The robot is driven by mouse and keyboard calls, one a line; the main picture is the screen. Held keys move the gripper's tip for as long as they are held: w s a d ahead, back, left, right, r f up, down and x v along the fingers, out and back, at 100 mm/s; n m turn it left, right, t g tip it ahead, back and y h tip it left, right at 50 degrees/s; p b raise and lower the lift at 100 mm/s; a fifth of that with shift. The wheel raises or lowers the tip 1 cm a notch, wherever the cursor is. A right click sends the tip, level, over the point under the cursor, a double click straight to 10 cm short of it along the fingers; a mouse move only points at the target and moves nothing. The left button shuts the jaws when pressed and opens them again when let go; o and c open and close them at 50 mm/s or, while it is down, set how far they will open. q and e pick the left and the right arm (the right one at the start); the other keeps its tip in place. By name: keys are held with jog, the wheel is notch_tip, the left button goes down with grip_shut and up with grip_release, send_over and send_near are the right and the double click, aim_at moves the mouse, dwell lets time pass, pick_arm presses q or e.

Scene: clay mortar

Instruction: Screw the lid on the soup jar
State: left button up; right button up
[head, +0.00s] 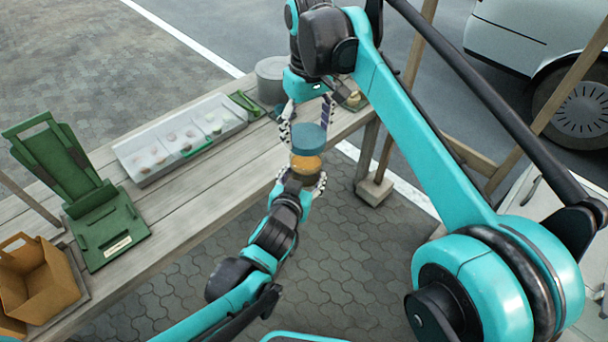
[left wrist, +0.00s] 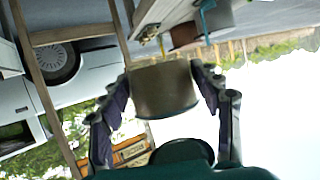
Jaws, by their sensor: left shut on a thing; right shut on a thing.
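The soup jar (head: 306,164), an amber cylinder, is held in the air just off the table's front edge. My left gripper (head: 302,180) is shut on it from below. In the left wrist view, a brownish cylinder (left wrist: 165,90), seemingly the jar, sits between my left fingers (left wrist: 165,100). The teal round lid (head: 309,138) is directly above the jar, roughly in line with it. My right gripper (head: 307,118) comes down from above and is shut on the lid. I cannot tell whether lid and jar touch; the jar's rim is hidden.
The wooden table (head: 180,205) carries a white tray (head: 180,137) with small cups, a green folding stand (head: 105,225), a cardboard basket (head: 38,280) and a grey round pot (head: 271,80). A wooden post stands right of the grippers. A white vehicle (head: 545,40) is behind.

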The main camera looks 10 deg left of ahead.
jog(key=shift+f, duration=0.95)
jog(key=shift+f, duration=0.85)
jog(key=shift+f, duration=0.55)
